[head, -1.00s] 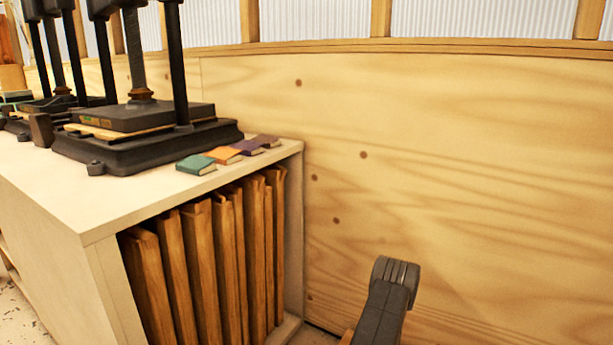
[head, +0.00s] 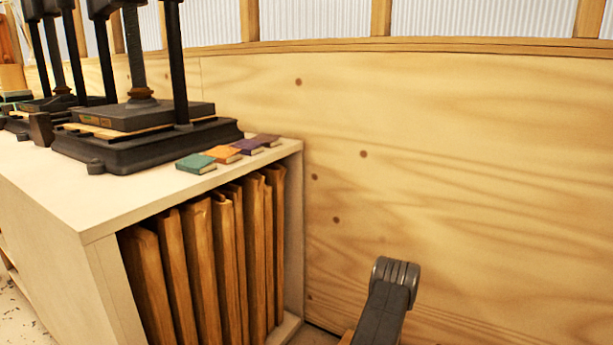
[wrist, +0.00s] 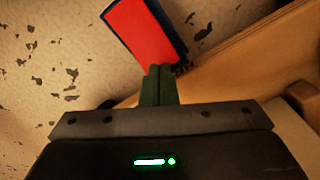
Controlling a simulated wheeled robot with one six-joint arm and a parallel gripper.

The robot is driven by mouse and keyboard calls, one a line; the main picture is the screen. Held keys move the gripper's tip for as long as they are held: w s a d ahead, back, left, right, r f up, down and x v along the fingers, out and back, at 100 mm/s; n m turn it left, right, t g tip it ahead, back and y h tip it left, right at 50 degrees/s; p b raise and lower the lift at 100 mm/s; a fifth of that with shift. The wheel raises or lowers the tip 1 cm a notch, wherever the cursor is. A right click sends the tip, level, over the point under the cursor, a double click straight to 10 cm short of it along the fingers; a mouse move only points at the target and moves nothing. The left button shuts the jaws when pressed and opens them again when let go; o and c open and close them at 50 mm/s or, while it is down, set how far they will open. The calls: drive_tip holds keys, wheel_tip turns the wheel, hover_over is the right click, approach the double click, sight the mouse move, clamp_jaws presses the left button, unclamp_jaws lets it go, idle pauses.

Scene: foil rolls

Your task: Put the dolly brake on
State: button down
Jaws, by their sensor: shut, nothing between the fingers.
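In the wrist view a flat red plate with a dark blue edge (wrist: 145,32) lies just beyond my fingertips; it may be the dolly's brake pedal. My gripper (wrist: 159,72) is shut and empty, its two dark green fingers pressed together. The fingertips overlap the plate's lower edge in the picture; I cannot tell whether they touch it. A wooden board (wrist: 245,58) runs diagonally beside the plate, with a small dark part near their meeting point. It may belong to the dolly. The dolly as a whole and the gripper are not visible in the head view.
A pale cabinet (head: 75,195) stands at left, holding upright wooden boards (head: 205,255). Black presses (head: 145,135) and several small coloured books (head: 223,154) sit on top. A plywood wall (head: 450,170) closes the back. Speckled floor (wrist: 50,60) shows left of the red plate.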

drive_tip(key=shift+f+b, duration=1)
drive_tip(key=shift+f, duration=0.2)
drive_tip(key=shift+r, duration=0.1)
drive_tip(key=shift+r+p, duration=1.8)
drive_tip(key=shift+r, duration=1.7)
drive_tip(key=shift+f, duration=0.15)
drive_tip(key=shift+f+b, duration=1.7)
drive_tip(key=shift+f, duration=1.65)
drive_tip(key=shift+r, duration=0.1)
